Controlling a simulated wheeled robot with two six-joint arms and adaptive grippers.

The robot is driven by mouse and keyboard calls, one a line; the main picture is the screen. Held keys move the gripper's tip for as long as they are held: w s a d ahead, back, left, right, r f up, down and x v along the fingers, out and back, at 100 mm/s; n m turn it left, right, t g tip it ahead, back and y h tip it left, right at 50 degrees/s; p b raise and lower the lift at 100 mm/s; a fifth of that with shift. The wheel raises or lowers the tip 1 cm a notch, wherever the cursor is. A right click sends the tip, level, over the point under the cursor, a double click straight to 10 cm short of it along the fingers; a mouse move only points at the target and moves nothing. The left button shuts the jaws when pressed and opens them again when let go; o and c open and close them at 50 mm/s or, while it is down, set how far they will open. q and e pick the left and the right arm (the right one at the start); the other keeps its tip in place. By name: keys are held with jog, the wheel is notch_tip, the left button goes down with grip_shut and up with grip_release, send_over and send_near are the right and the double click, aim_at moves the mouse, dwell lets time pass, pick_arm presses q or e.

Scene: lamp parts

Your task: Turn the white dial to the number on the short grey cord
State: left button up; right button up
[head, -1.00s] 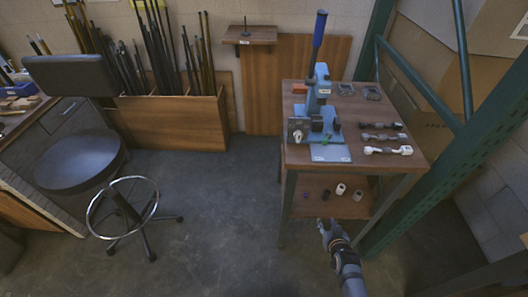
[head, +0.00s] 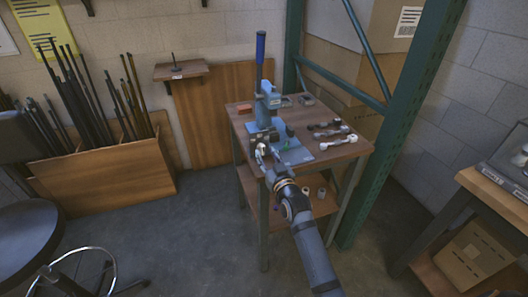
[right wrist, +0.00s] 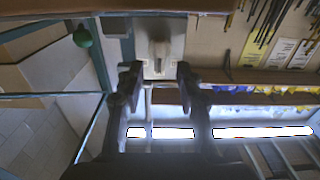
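The white dial shows in the right wrist view as a pale, blurred knob (right wrist: 160,47) on a light plate. In the head view it is hidden behind my right gripper (head: 262,151), at the front of the blue lever press (head: 267,104). In the right wrist view the two dark fingers of my right gripper (right wrist: 157,74) stand apart, one on each side of the knob's line, with nothing visibly held. I cannot tell whether they touch the dial. No short grey cord or number is readable. My left gripper is not in view.
The press stands on a wooden table (head: 240,122). Several dark, grey and white pieces (head: 330,133) lie at its right. Small cylinders sit on the lower shelf. A green rack post (head: 400,110) stands close at the right. A stool (head: 35,222) is at the left.

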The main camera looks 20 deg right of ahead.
aim_at(261, 148)
jog(key=shift+w, duration=1.15)
jog(key=shift+c, duration=0.4)
grip_shut()
